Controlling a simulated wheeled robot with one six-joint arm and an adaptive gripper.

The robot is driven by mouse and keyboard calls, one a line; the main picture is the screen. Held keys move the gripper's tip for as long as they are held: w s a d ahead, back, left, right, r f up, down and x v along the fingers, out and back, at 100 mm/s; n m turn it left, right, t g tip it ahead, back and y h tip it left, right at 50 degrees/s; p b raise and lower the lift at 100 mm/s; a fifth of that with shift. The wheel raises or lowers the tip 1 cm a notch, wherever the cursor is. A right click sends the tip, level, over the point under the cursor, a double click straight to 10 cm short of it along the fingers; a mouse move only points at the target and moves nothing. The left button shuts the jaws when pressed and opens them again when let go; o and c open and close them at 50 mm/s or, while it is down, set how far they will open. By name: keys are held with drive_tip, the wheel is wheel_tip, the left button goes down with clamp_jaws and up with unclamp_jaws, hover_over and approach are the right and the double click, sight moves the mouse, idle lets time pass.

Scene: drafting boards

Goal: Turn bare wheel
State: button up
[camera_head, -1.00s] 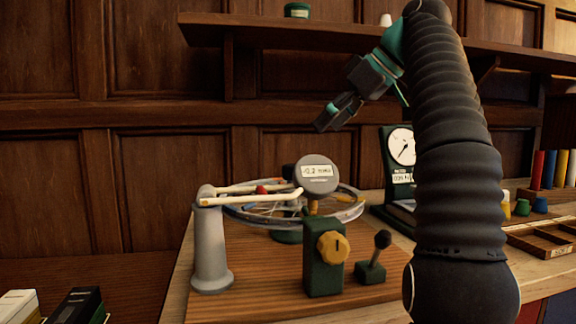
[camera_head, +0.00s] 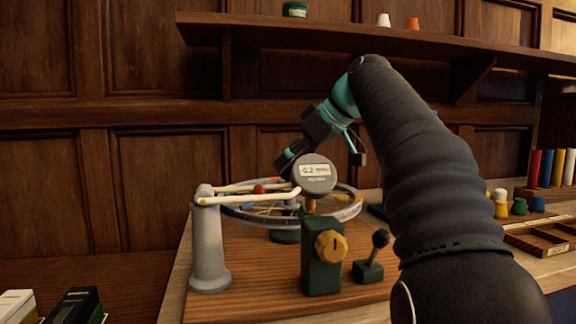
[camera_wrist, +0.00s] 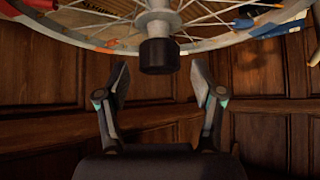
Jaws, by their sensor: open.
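The bare wheel lies flat on its stand, with its rim (camera_head: 345,208) and spokes partly hidden behind the dial gauge (camera_head: 315,174). In the wrist view the wheel's rim (camera_wrist: 215,43) and spokes fill the top. A dark cap (camera_wrist: 159,56) on the grey hub shaft stands near the fingertips. My gripper (camera_head: 283,160) is above the far side of the wheel, just behind the gauge in the picture. Whether a finger touches the wheel cannot be told.
A grey post (camera_head: 210,245) with pale arms stands left of the wheel. A green block with a yellow knob (camera_head: 331,246) and a small lever (camera_head: 379,240) stand in front. A shelf (camera_head: 330,34) runs above; a compartment tray (camera_head: 540,236) is at right.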

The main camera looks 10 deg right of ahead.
drive_tip(key=shift+x, duration=0.8)
drive_tip(key=shift+c, duration=0.2)
